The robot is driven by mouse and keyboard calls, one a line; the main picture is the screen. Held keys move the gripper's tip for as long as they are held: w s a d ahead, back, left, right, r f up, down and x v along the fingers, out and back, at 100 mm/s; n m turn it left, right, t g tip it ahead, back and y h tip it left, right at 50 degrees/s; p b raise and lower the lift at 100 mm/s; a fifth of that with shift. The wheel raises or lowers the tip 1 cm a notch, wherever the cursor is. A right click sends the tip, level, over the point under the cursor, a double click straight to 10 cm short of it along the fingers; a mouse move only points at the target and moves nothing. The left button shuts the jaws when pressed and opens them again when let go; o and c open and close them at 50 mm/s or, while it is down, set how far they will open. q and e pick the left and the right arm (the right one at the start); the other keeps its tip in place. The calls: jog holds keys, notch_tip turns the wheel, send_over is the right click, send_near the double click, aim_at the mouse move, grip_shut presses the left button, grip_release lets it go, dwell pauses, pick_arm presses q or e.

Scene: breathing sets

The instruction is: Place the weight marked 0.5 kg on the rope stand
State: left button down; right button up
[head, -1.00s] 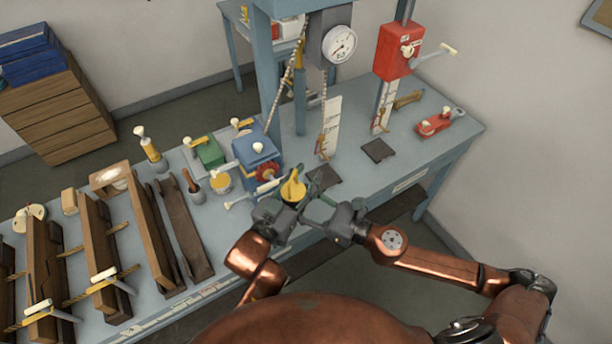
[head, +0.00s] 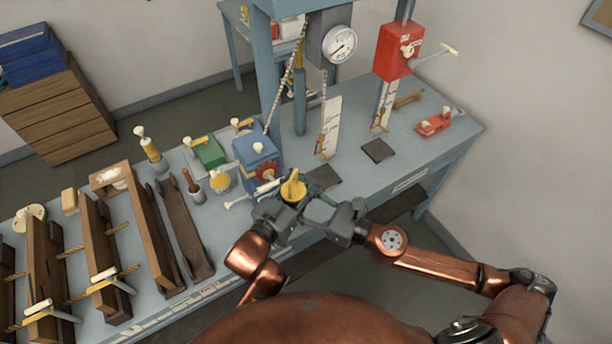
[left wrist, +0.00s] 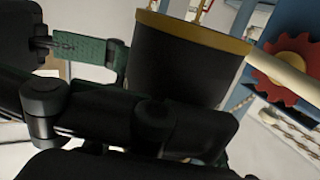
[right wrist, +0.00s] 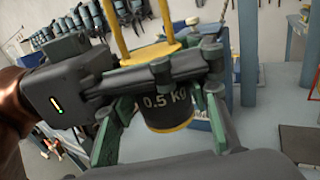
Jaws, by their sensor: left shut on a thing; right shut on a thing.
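The weight (right wrist: 165,103) is a dark cylinder with yellow rims, marked "0.5 KG" in the right wrist view. Its yellow top (head: 293,190) shows in the head view, and its dark side (left wrist: 190,55) fills the middle of the left wrist view. My left gripper (head: 288,212) and my right gripper (head: 318,208) are both shut on it from opposite sides, near the front edge of the bench. The grippers hide part of its sides. I cannot tell which piece is the rope stand; a rope (head: 323,105) hangs by a white scale board (head: 331,128) behind.
A blue winch box (head: 257,155) with a red gear stands just behind and left of the grippers. A dark plate (head: 378,150) lies on the bench (head: 425,155) to the right. A red crank box (head: 396,50) is on a post. Wooden troughs (head: 180,230) fill the left side.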

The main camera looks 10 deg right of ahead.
jog(key=o, duration=1.5)
jog(key=shift+o, duration=1.1)
jog(key=shift+s+a, duration=0.1)
jog(key=shift+s, duration=0.2)
